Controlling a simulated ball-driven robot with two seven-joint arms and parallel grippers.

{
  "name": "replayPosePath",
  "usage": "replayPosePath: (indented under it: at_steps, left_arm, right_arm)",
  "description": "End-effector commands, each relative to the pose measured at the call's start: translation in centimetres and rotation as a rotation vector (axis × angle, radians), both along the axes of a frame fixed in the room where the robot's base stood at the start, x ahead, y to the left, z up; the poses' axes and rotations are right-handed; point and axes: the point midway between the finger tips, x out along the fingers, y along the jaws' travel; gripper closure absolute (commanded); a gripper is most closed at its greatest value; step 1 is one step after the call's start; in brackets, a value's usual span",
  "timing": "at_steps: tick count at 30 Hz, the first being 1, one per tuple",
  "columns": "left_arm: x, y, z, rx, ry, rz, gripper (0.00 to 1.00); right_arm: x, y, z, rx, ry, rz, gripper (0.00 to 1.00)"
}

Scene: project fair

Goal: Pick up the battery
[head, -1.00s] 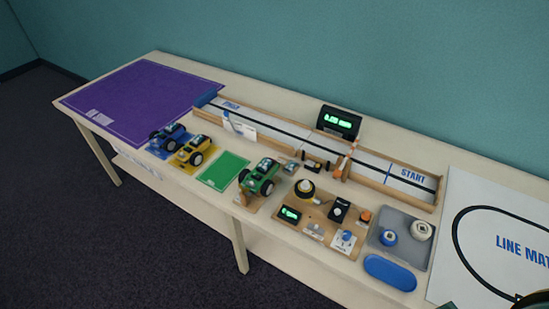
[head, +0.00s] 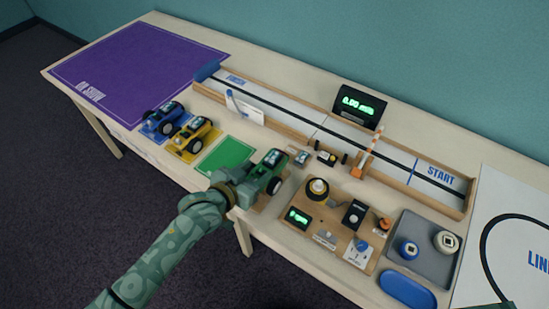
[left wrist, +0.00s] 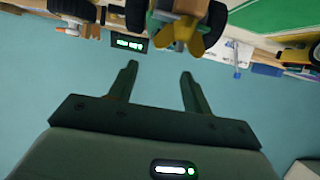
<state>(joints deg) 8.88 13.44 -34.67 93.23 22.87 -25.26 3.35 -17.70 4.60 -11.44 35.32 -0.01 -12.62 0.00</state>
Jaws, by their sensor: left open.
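I cannot tell for sure which thing is the battery. A small black block with a yellowish part (head: 326,157) lies in front of the track, and a small grey block (head: 300,158) lies left of it, by the green car (head: 267,172). My left gripper (head: 237,187) is at the near side of the green car, partly hidden by its own wrist. In the left wrist view the two fingers (left wrist: 158,76) are apart with nothing between them. A yellow propeller (left wrist: 182,40) and dark wheels show beyond them.
Blue (head: 164,118) and yellow (head: 194,136) cars stand left of a bare green mat (head: 224,156). A wooden board (head: 325,232) with parts, a grey tray (head: 428,262) and a blue dish (head: 407,289) are right. The long track (head: 330,128) runs behind.

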Motion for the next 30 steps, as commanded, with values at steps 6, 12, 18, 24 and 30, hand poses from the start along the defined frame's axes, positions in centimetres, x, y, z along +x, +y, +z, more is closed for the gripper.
replayPosePath:
  at_steps: [6,12,18,24,30]
  left_arm:
    - [2.5,-1.8,-1.4,-0.001,0.001,-0.001,0.51]
    - [4.2,-2.6,-2.6,0.001,0.001,0.000,0.51]
    - [6.6,-4.0,-3.7,0.000,0.001,0.000,0.51]
    - [6.9,-4.2,-3.5,0.000,0.000,0.001,0.51]
    - [6.9,-4.2,-3.5,0.000,0.000,0.001,0.84]
  right_arm:
    - [0.4,0.0,-1.4,0.000,-0.002,0.000,0.18]
    - [0.1,0.0,-2.6,0.001,0.004,0.000,0.18]
    - [-0.3,0.0,-4.1,0.000,0.015,0.000,0.18]
    - [-0.3,0.0,-4.0,0.000,0.015,0.001,0.18]
    - [-0.3,0.0,-4.0,0.001,0.014,0.000,0.18]
